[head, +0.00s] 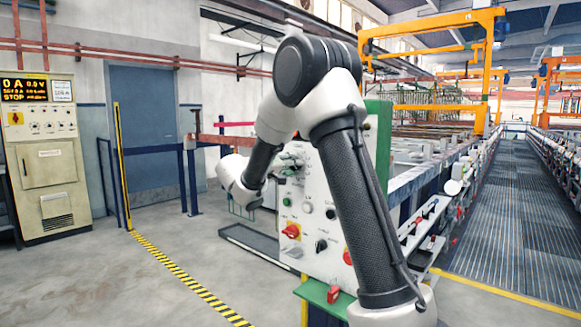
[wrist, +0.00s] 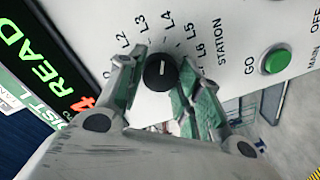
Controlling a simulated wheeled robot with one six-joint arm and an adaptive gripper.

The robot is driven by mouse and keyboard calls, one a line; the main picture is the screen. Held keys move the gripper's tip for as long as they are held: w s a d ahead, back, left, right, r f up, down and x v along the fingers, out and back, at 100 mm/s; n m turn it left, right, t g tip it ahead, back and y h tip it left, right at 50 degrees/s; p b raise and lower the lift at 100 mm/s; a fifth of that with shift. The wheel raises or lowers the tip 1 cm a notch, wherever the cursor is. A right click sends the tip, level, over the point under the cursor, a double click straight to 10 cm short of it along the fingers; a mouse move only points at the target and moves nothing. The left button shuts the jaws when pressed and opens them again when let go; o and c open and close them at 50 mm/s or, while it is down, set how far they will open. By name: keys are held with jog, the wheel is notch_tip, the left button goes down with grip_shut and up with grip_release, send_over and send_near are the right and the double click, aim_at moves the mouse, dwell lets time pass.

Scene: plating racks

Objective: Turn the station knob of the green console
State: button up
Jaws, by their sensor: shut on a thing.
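The green console (head: 378,145) stands in the middle of the head view, with a pale front panel carrying knobs and buttons. The black station knob (wrist: 161,72) shows in the wrist view, with a short white mark on its face and labels from L2 to L6 around it. My gripper (wrist: 166,84) has its green-padded fingers on both sides of the knob, shut on it. In the head view my gripper (head: 287,163) is at the panel's upper left, and the knob is hidden there. The display (wrist: 50,75) reads a red 4 and green READ.
A green GO button (wrist: 275,61) sits right of the knob in the wrist view. In the head view a red-handled switch (head: 291,231) is lower on the panel. A beige cabinet (head: 45,160) stands far left.

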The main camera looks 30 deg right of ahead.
jog(key=shift+f+m, duration=0.1)
jog(key=shift+m, duration=0.2)
dwell(0.4)
jog(key=o, duration=1)
jog(key=shift+o, duration=0.2)
jog(key=v, duration=1.2)
